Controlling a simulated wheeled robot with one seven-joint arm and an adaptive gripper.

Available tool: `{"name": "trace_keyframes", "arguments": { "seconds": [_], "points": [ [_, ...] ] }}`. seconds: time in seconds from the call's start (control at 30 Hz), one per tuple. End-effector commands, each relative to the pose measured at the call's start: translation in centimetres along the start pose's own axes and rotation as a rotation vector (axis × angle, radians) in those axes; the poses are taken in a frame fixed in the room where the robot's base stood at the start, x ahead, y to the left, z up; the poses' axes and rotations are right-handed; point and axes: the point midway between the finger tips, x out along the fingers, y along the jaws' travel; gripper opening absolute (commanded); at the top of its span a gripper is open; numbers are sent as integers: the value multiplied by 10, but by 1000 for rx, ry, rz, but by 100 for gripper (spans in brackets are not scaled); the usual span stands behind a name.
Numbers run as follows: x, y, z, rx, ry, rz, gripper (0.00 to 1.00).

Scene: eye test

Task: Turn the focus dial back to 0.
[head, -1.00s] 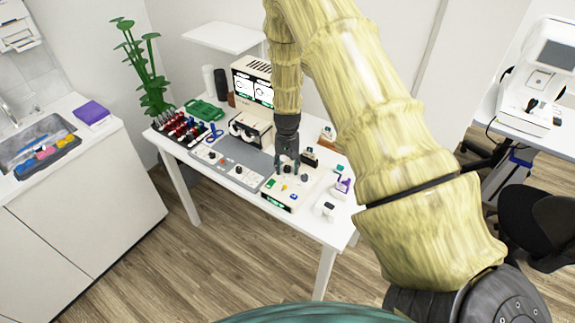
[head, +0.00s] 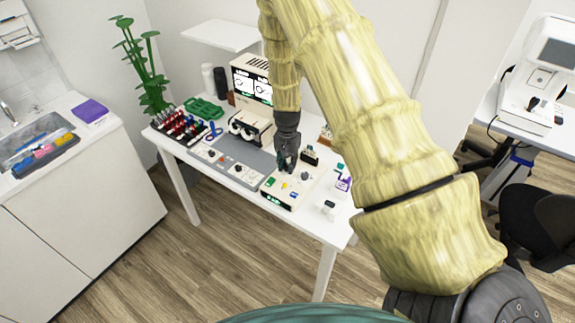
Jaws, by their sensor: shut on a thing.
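A cream control box (head: 298,199) sits at the front right of the white table, with small coloured buttons and dark knobs on its top. My gripper (head: 283,166) points down at the back left part of this box. Its fingers are shut on a small dial there, which they mostly hide. I take it for the focus dial, but its marks and setting are too small to read. Another dark knob (head: 304,174) stands just right of the fingers.
A purple-labelled bottle (head: 343,181) stands close on the right.

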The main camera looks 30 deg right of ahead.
Motion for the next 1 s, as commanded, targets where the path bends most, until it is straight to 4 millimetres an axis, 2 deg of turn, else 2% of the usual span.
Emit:
{"name": "trace_keyframes", "arguments": {
  "seconds": [0.37,0.4,0.5,0.83,1.0],
  "points": [
    [0,0,0,32,-1,1,0],
    [0,0,0,32,-1,1,26],
    [0,0,0,32,-1,1,44],
    [-1,0,0,31,-1,0,46],
    [-13,-1,0,30,1,-1,46]
  ]
}}
